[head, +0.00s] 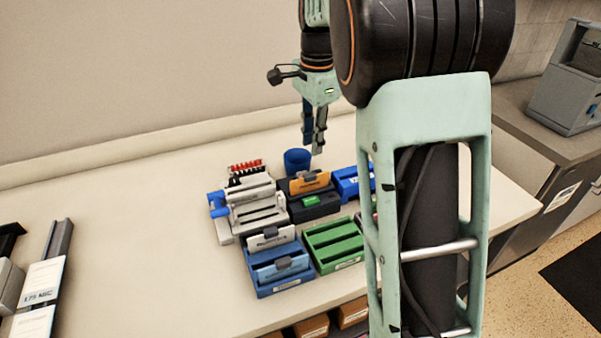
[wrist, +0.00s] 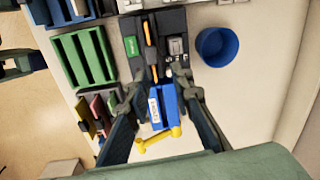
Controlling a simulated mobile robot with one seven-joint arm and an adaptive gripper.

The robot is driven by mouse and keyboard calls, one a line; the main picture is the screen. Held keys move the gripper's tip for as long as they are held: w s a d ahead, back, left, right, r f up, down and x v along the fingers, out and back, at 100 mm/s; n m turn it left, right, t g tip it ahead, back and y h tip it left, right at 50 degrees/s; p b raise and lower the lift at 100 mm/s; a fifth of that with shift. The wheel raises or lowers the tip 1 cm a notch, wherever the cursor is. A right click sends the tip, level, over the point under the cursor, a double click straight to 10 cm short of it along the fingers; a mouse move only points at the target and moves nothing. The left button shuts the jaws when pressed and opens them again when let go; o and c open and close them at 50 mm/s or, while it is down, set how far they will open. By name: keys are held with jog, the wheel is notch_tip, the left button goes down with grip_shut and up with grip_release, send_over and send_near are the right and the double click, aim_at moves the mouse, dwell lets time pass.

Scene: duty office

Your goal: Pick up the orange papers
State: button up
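The orange papers (head: 299,187) stand upright in a dark box (head: 322,210), with a dark clip on their top edge. In the wrist view, the orange papers (wrist: 148,38) show edge-on as a thin strip in the dark box (wrist: 172,22), beyond my fingertips. My gripper (head: 314,147) hangs above and behind the box in the head view, clear of the papers. In the wrist view, the two fingers of my gripper (wrist: 160,95) are spread apart with nothing gripped. Part of a blue box (wrist: 160,118) shows between them, farther down.
A blue cup (head: 297,160) stands behind the dark box. A green rack (head: 334,244), a blue box with light blue papers (head: 279,272) and a grey binding device (head: 255,208) crowd around it.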

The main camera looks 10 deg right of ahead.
aim_at(310, 174)
jog(key=shift+s+d+f+m+g, duration=0.25)
jog(key=shift+d+f+m+g, duration=0.15)
jog(key=shift+m, duration=0.2)
notch_tip(310, 174, down, 5)
jog(key=shift+s+a+f, duration=0.1)
jog(key=shift+a+f, duration=0.15)
jog(key=shift+f, duration=0.75)
jog(key=shift+a+f, duration=0.2)
jog(key=shift+f, duration=0.7)
jog(key=shift+a+f, duration=0.15)
jog(key=shift+f, duration=0.75)
jog(key=shift+c, duration=0.6)
grip_shut()
